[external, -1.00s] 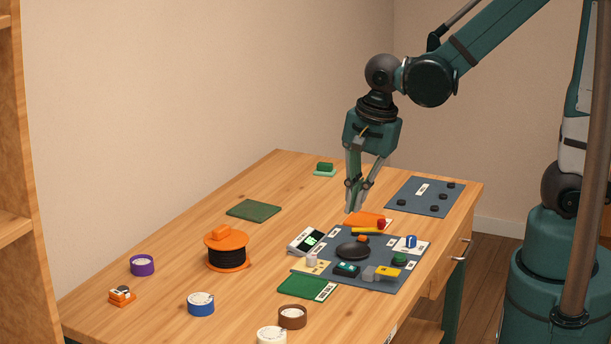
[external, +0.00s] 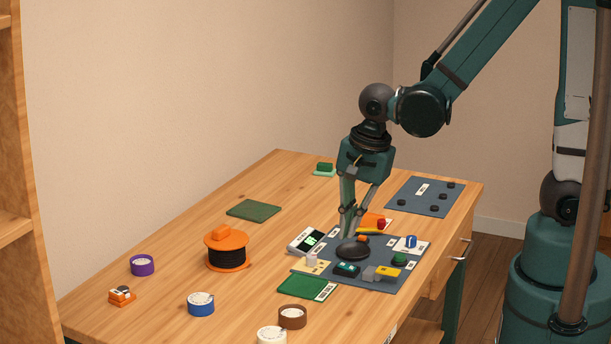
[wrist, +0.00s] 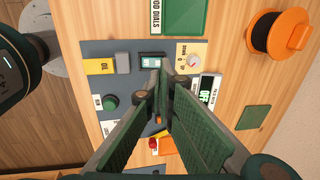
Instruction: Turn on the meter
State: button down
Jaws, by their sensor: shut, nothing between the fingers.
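A white meter-like box (external: 306,240) with a green-lit display lies at the left edge of the blue-grey mat (external: 395,285). In the wrist view the box (wrist: 211,88) shows to the right of my fingers, and its display appears to read "OFF". A beige card with a pale knob (wrist: 193,61) sits beside it; the knob also shows in the external view (external: 311,258). My gripper (external: 346,236) is shut and empty, pointing down close to a dark round disc (external: 353,250), right of the box. Contact cannot be told. In the wrist view the fingers hide the disc.
A small dark device (external: 346,269), a yellow-and-grey block (external: 382,273), a green knob (external: 399,259) and a blue knob (external: 411,241) crowd the mat. An orange cable reel (external: 227,250) stands left. Bare wood lies between reel and box.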

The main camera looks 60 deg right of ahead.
aim_at(343, 264)
jog(key=shift+w+f+b, duration=0.25)
jog(key=shift+f+b, duration=0.1)
jog(key=shift+f, duration=0.85)
jog(key=shift+w+f+b, duration=0.2)
jog(key=shift+f+b, duration=0.1)
jog(key=shift+f, duration=0.9)
jog(key=shift+w+f+b, duration=0.25)
jog(key=shift+f+b, duration=0.1)
jog(key=shift+f, duration=0.85)
jog(key=shift+w+f, duration=0.1)
jog(key=shift+w+f+g+b, duration=0.2)
jog(key=shift+f+g+b, duration=0.2)
jog(key=shift+g+b, duration=0.1)
jog(key=shift+s+r, duration=0.1)
jog(key=shift+r, duration=0.05)
jog(key=shift+s, duration=0.2)
jog(key=shift+s+r, duration=0.15)
jog(key=shift+s, duration=0.35)
jog(key=shift+r+p, duration=0.15)
jog(key=shift+p, duration=0.2)
